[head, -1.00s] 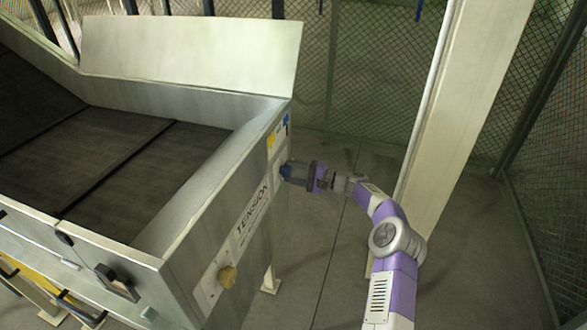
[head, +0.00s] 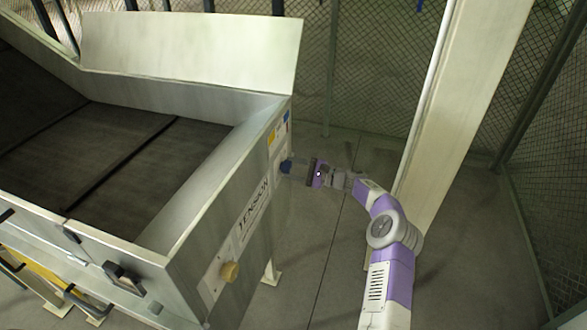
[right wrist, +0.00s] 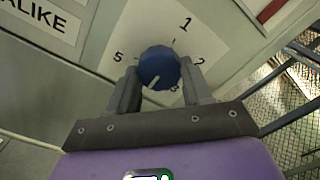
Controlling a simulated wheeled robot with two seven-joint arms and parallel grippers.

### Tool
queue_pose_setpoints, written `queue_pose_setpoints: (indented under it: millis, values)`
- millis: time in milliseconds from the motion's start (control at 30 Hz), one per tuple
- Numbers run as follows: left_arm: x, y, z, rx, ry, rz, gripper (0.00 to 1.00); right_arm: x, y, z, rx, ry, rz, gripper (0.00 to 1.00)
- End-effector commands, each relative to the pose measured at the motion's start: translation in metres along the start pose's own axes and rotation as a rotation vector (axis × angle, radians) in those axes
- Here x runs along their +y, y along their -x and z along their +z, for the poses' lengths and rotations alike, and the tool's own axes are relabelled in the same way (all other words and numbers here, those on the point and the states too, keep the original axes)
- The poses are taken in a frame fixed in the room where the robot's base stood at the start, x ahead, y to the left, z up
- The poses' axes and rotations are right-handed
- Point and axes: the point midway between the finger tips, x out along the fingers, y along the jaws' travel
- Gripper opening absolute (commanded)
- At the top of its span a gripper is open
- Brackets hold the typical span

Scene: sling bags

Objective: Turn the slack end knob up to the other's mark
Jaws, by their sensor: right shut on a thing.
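The blue knob (right wrist: 159,67) sits on a pale dial plate (right wrist: 215,28) with numbers 1, 2 and 5 clear and a 3 partly covered. Its white pointer line aims down and left, between the 3 and the 5. My right gripper (right wrist: 160,76) is shut on it, one finger on each side. In the head view the blue knob (head: 286,166) is at the far end of the machine's side, with my right gripper (head: 292,168) at it. A yellow knob (head: 229,271) is at the near end; its pointer and numbers are too small to read. My left gripper is not in view.
The metal trough (head: 185,215) carries a "TENSION" label (head: 252,207) between the knobs. A sign ending in "ALIKE" (right wrist: 38,16) is beside the blue dial. A pale post (head: 455,120) stands right of my arm, with mesh fencing (head: 385,60) behind. Floor between machine and post is clear.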

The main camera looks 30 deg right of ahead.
Motion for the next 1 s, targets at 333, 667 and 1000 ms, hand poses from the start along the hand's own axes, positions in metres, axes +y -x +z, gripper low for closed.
queue_pose_setpoints:
  millis: [333,667,1000]
  values:
    - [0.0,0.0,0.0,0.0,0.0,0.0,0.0,0.001,0.0,0.0,0.0,-0.001,0.001,0.6]
    - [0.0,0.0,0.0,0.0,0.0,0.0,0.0,0.0,0.0,0.0,0.0,0.001,0.0,0.75]
    - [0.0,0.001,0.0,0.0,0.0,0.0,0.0,0.0,0.041,-0.001,0.004,0.0,-0.001,0.75]
